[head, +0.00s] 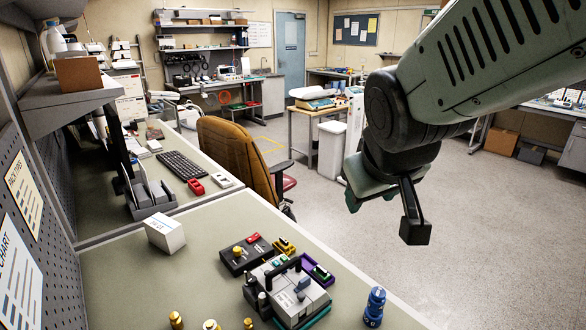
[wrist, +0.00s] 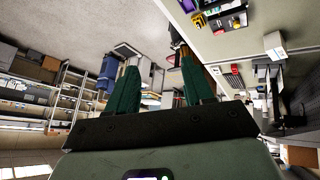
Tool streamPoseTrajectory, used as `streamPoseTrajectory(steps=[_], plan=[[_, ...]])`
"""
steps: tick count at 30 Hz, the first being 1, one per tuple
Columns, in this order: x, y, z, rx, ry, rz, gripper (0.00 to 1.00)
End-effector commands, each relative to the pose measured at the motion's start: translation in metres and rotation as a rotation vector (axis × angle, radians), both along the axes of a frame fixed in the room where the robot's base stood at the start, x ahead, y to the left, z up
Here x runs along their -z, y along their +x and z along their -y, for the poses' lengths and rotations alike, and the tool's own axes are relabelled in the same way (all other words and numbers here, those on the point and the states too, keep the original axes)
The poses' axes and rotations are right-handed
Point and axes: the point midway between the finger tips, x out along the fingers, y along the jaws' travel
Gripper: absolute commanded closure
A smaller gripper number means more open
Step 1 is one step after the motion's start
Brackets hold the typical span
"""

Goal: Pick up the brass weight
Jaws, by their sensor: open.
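A brass knob-like piece (head: 238,251) also sits on a black box. My gripper (head: 383,216) is open and empty, high over the floor to the right of the bench, well apart from these pieces. Its two green fingers also show spread in the wrist view (wrist: 160,66).
A grey device with a black handle (head: 290,292) stands mid-bench. A blue bottle-shaped piece (head: 375,307) stands near the right edge, and a white box (head: 165,233) sits at the back left. A pegboard wall (head: 50,235) borders the left. The bench's front-left surface is clear.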

Motion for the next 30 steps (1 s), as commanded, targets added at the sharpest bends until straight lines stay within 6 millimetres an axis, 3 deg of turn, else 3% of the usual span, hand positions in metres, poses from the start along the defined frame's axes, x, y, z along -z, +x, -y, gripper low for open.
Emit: streamPoseTrajectory(steps=[3, 6, 10, 14, 19, 24, 30], plan=[[0.033, 0.046, -0.032, -0.143, -0.032, 0.029, 0.48], [0.064, 0.076, -0.063, -0.272, -0.038, 0.061, 0.48], [0.111, 0.102, -0.110, -0.443, -0.016, 0.097, 0.48], [0.164, 0.111, -0.162, -0.613, 0.043, 0.127, 0.48], [0.236, 0.096, -0.227, -0.817, 0.173, 0.154, 0.48], [0.300, 0.055, -0.281, -0.979, 0.349, 0.170, 0.48], [0.341, 0.011, -0.313, -1.070, 0.518, 0.180, 0.48]])
